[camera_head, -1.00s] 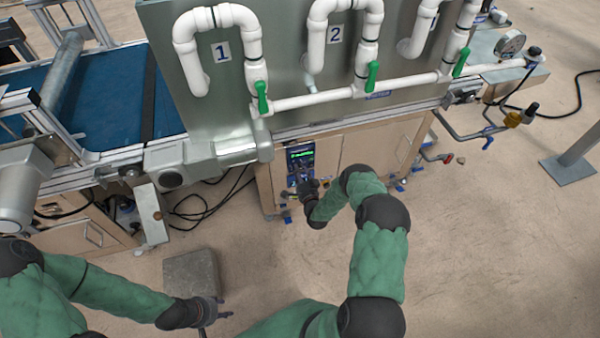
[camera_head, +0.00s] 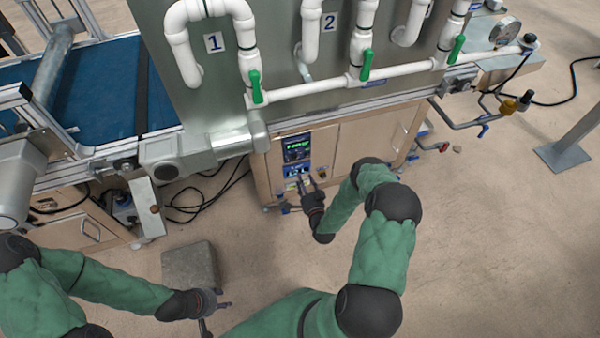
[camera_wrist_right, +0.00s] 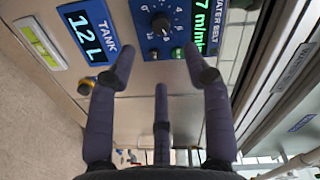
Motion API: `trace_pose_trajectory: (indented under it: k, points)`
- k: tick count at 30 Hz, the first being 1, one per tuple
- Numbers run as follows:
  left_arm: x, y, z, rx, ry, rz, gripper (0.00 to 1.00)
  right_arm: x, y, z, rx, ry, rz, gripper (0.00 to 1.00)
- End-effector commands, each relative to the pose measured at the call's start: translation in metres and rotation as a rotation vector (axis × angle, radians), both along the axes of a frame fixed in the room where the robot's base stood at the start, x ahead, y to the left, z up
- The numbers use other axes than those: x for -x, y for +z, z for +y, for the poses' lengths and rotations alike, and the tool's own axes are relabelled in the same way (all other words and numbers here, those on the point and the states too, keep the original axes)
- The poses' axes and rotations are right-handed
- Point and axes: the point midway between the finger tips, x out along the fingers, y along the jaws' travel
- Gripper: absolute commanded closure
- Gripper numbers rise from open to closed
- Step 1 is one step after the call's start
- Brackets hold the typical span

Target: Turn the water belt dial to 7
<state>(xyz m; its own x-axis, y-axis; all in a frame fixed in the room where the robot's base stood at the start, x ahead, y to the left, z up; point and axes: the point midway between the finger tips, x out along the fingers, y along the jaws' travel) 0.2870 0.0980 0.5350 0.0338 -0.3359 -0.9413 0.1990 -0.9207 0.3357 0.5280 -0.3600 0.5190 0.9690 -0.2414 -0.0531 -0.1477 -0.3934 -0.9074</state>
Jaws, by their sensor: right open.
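The water belt dial (camera_wrist_right: 161,23) is a small black knob on a blue panel with white numbers around it, at the top of the right wrist view. In the head view, my right gripper (camera_head: 308,186) is just below the control panel (camera_head: 297,150) on the cabinet front. My left gripper (camera_head: 217,312) is low at the left, empty, with its fingers spread.
A tank display (camera_wrist_right: 86,33) reading 12 L sits left of the dial. White pipes with green valve handles (camera_head: 365,65) run above the cabinet (camera_head: 365,142). A grey block (camera_head: 190,266) stands on the floor near my left gripper. Black cables lie left of the cabinet.

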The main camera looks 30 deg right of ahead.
Motion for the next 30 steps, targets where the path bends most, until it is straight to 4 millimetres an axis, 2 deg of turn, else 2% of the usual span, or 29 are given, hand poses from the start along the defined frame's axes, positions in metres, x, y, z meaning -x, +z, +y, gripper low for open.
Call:
trace_pose_trajectory:
  k: [3,7,24,28,30]
  points:
    - [0.0,0.0,0.0,0.0,0.0,0.0,0.6,0.012,0.0,0.003,0.0,0.0,0.0,0.5]
    - [0.0,0.0,0.0,0.0,0.0,0.0,0.6,0.018,0.001,0.004,0.0,0.0,0.0,0.5]
    - [0.0,0.0,0.0,0.0,0.0,0.0,0.6,0.018,0.001,0.005,0.0,0.001,0.002,0.5]
    - [0.0,0.005,0.0,0.0,0.0,0.0,0.6,0.013,0.001,0.017,0.01,0.03,0.064,0.5]
    - [0.0,0.01,0.0,0.0,0.0,0.0,0.6,0.008,0.0,0.031,0.025,0.069,0.144,0.5]
